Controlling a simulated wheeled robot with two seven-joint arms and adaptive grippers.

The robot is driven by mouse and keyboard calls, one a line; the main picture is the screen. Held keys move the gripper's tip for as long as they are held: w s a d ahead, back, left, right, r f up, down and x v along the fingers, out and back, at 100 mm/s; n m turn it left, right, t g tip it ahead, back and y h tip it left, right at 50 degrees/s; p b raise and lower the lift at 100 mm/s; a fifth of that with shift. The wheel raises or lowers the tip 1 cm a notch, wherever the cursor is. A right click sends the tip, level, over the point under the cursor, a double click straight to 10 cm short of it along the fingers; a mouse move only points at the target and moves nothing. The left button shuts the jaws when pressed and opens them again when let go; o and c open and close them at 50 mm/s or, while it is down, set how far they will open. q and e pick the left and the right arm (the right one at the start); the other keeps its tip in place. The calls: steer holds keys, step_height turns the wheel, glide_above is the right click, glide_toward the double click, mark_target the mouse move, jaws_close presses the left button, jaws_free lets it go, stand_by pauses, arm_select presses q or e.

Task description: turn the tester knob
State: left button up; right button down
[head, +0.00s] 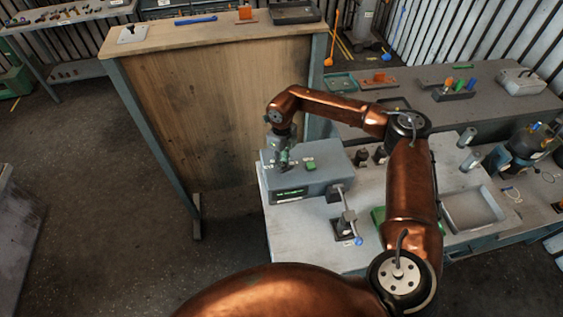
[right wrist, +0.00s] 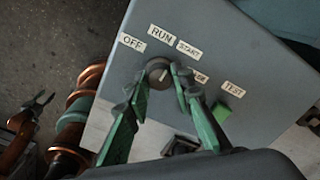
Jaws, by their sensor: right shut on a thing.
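The tester is a grey box (head: 305,170) on the right-hand bench, with a dark front display showing green marks. In the right wrist view its top panel (right wrist: 205,60) carries labels OFF, RUN, START, a partly hidden one, and TEST. The round dark knob (right wrist: 158,72) sits below RUN; its pointer setting is hard to read. My right gripper (head: 284,160) is over the tester's left part. Its green fingers (right wrist: 163,92) are shut on the knob, one on each side. A small jaw, apparently my left gripper (right wrist: 38,108), shows at the left edge; its opening is unclear.
A green button (right wrist: 222,111) sits by the TEST label. A small stand with a blue knob (head: 347,226) is close to the tester's right front. A grey tray (head: 472,229) lies farther right.

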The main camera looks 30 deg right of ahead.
steer(key=shift+m, duration=1.9)
steer(key=shift+r, duration=0.1)
steer(key=c, duration=1.7)
jaws_free()
steer(key=shift+o, duration=0.2)
step_height(320, 180, up, 12)
